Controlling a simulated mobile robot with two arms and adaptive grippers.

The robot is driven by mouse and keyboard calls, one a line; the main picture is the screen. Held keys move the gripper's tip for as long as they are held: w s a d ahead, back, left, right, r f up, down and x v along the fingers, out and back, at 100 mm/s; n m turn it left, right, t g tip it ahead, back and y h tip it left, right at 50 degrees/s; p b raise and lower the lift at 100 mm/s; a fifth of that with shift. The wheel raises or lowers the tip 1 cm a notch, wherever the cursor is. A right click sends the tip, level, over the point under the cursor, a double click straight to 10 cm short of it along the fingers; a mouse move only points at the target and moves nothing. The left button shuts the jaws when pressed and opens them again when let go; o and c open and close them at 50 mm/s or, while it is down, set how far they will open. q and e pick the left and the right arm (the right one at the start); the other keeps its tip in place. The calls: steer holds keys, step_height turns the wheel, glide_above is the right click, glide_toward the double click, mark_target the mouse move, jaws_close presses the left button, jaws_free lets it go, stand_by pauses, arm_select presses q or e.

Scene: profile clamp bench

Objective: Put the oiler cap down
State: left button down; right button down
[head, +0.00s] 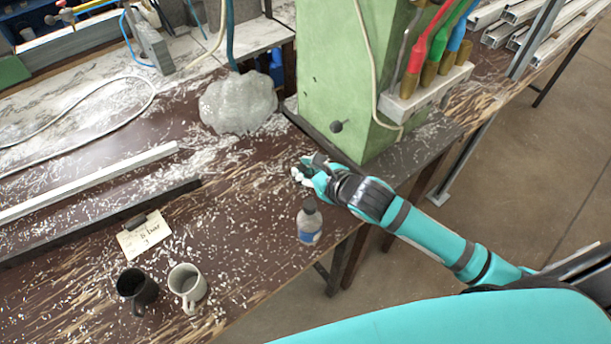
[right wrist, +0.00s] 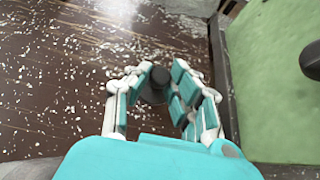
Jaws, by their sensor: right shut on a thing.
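My right gripper (head: 303,172) reaches in over the bench beside the foot of the green machine column. In the right wrist view its fingers (right wrist: 162,76) are closed around a small dark round piece, the oiler cap (right wrist: 157,80), with a wider base below it. The fingers hide part of the cap, and I cannot tell whether it touches the bench. A clear bottle with a blue label (head: 309,226) stands upright on the bench, just in front of my right gripper. My left gripper is not in view.
The green column (head: 330,90) is close to the right of my gripper. A crumpled clear bag (head: 238,103) lies behind. Two mugs, one black (head: 137,289) and one pale (head: 187,285), and a note card (head: 143,236) are at the front left. White shavings cover the bench (head: 235,215).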

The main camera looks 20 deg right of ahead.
steer(key=shift+f, duration=1.35)
steer(key=c, duration=1.2)
jaws_free()
steer(key=shift+f, duration=0.1)
steer(key=shift+o, duration=0.2)
steer(key=shift+s+d+r, duration=0.1)
steer(key=shift+r, duration=0.1)
steer(key=v, duration=1.1)
steer(key=shift+s+r+b, duration=0.25)
steer(key=shift+s+b, duration=0.05)
steer(key=shift+b, duration=0.1)
